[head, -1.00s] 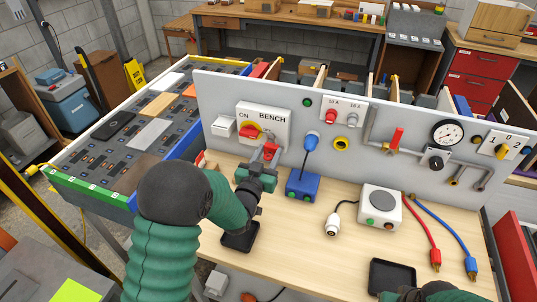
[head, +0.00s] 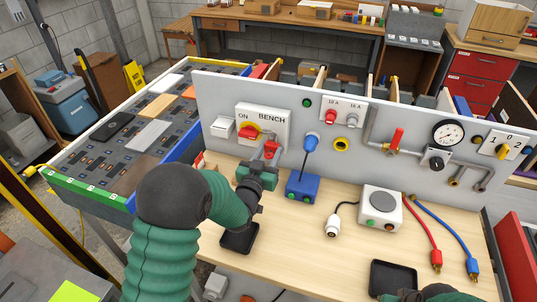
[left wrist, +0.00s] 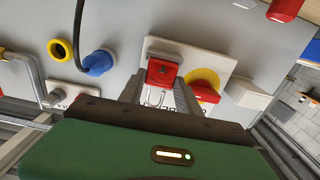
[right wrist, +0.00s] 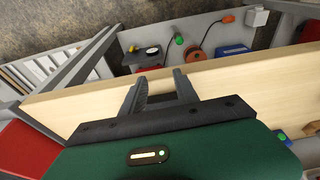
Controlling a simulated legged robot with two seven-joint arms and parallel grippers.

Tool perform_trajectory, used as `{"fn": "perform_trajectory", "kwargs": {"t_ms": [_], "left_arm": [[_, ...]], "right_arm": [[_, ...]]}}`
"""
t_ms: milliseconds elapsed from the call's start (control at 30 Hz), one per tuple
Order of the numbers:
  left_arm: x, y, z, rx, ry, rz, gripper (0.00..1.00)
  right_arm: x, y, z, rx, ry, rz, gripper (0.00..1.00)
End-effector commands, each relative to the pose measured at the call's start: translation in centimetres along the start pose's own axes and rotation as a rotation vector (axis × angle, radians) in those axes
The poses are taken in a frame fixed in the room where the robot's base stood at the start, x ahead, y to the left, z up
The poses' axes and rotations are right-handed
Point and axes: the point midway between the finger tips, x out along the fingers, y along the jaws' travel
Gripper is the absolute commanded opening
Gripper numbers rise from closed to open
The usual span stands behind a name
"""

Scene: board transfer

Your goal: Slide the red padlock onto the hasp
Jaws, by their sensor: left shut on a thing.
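The red padlock (head: 271,149) is at the lower right of the white BENCH switch plate (head: 279,115). In the left wrist view, its red body (left wrist: 164,72) shows between my left fingertips, with a thin pale curved piece below it. My left gripper (left wrist: 160,92) is shut on the padlock; in the head view it is below the plate. The plate carries a red rotary handle on a yellow disc (left wrist: 206,84), beside the padlock. I cannot make out the hasp clearly, nor whether the padlock touches it. My right gripper (right wrist: 162,88) is open and empty, over the bench's front edge.
A blue box with a blue-capped cable (head: 302,186) stands right of my left gripper. Black trays (head: 239,237) (head: 392,279), a white box (head: 380,207) and red and blue leads lie on the wooden bench. The grey upright panel (head: 225,90) stands behind.

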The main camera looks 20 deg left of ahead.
Motion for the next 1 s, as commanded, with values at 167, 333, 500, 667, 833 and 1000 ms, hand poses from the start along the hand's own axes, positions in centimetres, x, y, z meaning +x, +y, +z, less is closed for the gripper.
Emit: {"fn": "perform_trajectory", "kwargs": {"t_ms": [167, 333, 500, 667, 833, 1000], "left_arm": [[0.4, 0.0, 0.0, 0.0, 0.002, 0.0, 0.0], [0.8, 0.0, 0.0, 0.0, 0.002, 0.0, 0.0], [1.1, 0.0, 0.0, 0.0, 0.0, 0.0, 0.0], [1.3, 0.0, 0.0, 0.0, 0.001, 0.0, 0.5], [1.3, 0.0, 0.0, 0.0, 0.001, 0.0, 0.65], [1.3, 0.0, 0.0, 0.0, 0.0, 0.0, 0.65]], "right_arm": [[0.1, 0.0, 0.0, 0.0, 0.0, 0.0, 0.36], [0.3, 0.0, 0.1, 0.0, 0.0, 0.0, 0.36], [0.4, 0.0, 0.1, 0.0, 0.0, 0.0, 0.36], [0.4, 0.0, 0.1, 0.0, 0.0, 0.0, 0.36], [0.4, 0.0, 0.1, 0.0, 0.0, 0.0, 0.36], [0.4, 0.0, 0.1, 0.0, 0.0, 0.0, 0.36]]}}
